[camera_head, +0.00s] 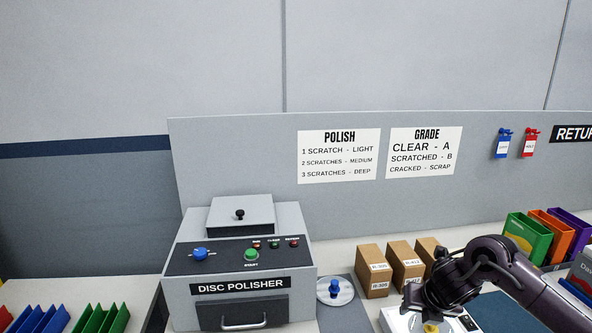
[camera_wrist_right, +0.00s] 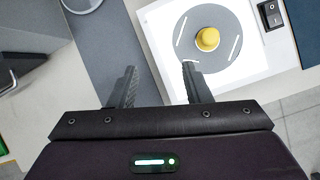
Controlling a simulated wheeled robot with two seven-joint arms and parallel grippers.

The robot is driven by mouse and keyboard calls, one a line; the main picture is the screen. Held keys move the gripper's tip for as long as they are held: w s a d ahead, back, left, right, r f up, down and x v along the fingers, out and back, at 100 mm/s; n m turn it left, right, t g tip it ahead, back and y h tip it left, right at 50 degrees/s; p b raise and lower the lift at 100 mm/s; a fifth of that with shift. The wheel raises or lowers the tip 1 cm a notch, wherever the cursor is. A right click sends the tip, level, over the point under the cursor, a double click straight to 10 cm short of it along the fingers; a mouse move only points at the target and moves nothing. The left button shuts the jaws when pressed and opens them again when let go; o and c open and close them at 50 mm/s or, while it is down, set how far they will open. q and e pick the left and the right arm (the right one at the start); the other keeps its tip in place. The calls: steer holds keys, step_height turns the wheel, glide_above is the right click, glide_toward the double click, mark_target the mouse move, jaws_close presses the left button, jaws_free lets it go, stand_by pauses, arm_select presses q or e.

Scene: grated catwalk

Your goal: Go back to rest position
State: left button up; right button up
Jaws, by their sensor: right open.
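My right gripper (camera_head: 428,310) comes in from the lower right in the head view, over the bench. In the right wrist view the two fingers of the right gripper (camera_wrist_right: 159,78) stand apart with nothing between them. Beyond the fingertips is a white device (camera_wrist_right: 156,38) with a grey disc (camera_wrist_right: 208,60) and a yellow knob (camera_wrist_right: 208,39) at its centre. The gripper is beside the knob and not around it. In the head view the arm partly hides the white device (camera_head: 392,321). My left gripper is not in view.
A disc polisher (camera_head: 180,285) stands left of the arm. A white round piece with a blue knob (camera_head: 335,288) lies between them. Several brown boxes (camera_head: 372,270) stand behind the gripper. Green, orange and purple bins (camera_head: 528,238) are at the right. A grey panel (camera_head: 240,160) rises behind.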

steer(key=s+a+f+m+t+y, duration=0.15)
steer(key=s+a+m, duration=0.35)
steer(key=a, duration=0.5)
steer(key=s+a+f+m+t+y, duration=0.1)
steer(key=s+a+f+m, duration=0.2)
steer(key=a+m, duration=0.55)
steer(key=s+d+f+m+g+h, duration=0.1)
steer(key=s+d+m+g, duration=0.15)
steer(key=s+m, duration=0.65)
steer(key=s+d+f+m+g+h, duration=0.15)
steer(key=s+d+m, duration=0.25)
steer(key=s+m, duration=0.45)
steer(key=s+f+g+b, duration=0.2)
steer(key=s+f, duration=0.1)
steer(key=f, duration=2.9)
steer(key=s+d+f, duration=0.2)
steer(key=s+f, duration=0.7)
steer(key=s+d+f, duration=0.2)
steer(key=s+f, duration=0.7)
steer(key=s, duration=0.1)
steer(key=shift+s+d+f+g+b, duration=0.2)
steer(key=shift+g+b, duration=0.1)
steer(key=shift+g, duration=0.15)
